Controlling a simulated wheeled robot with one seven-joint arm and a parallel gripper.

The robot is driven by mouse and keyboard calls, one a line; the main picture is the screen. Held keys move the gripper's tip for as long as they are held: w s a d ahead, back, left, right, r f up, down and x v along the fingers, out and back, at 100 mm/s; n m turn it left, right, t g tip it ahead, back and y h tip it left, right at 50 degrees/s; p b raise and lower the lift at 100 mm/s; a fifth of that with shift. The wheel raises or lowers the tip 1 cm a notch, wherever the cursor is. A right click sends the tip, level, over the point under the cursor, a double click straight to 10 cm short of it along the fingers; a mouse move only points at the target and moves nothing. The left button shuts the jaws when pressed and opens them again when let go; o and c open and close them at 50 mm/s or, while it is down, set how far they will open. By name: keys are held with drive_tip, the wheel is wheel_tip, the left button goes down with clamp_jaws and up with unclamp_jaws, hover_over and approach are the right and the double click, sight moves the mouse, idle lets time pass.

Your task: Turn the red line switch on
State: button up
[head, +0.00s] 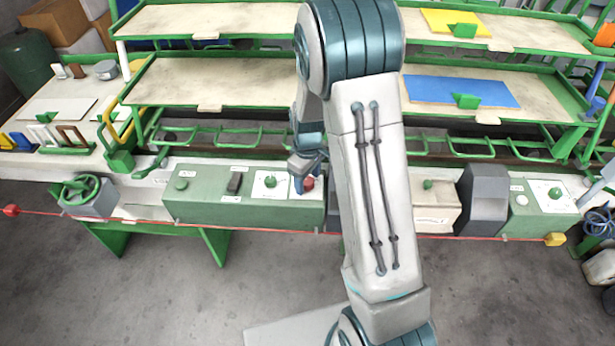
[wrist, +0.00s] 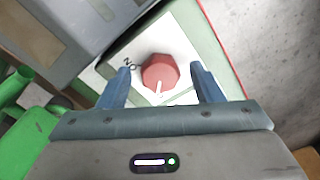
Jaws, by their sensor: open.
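The red line switch (wrist: 160,73) is a faceted red knob on a white plate in the wrist view, with a pale pointer mark and the word "NO" or "ON" printed beside it. In the head view the red knob (head: 308,184) is at the right end of the green control box (head: 205,208), partly hidden by my arm. My gripper (wrist: 160,88) is open, with one blue finger on each side of the knob. The fingers look apart from it. In the head view my gripper (head: 302,178) is over the knob.
A white-plated green knob (head: 270,182), a black rocker (head: 234,183) and a green button (head: 181,185) sit left on the same box. A green handwheel (head: 80,190) stands further left. A red cord (head: 150,222) runs along the bench front. Shelves (head: 220,80) rise behind.

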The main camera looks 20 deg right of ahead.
drive_tip(key=c, duration=1)
drive_tip(key=shift+m, duration=0.3)
drive_tip(key=m+b, duration=0.1)
drive_tip(key=m, duration=0.7)
drive_tip(key=shift+a+m, duration=0.15)
drive_tip(key=shift+m, duration=0.25)
drive_tip(key=m, duration=0.4)
drive_tip(key=shift+r+m, duration=0.1)
drive_tip(key=shift+m, duration=0.2)
drive_tip(key=shift+w+m+p, duration=0.1)
drive_tip(key=shift+m+p, duration=0.25)
drive_tip(key=shift+m, duration=1.55)
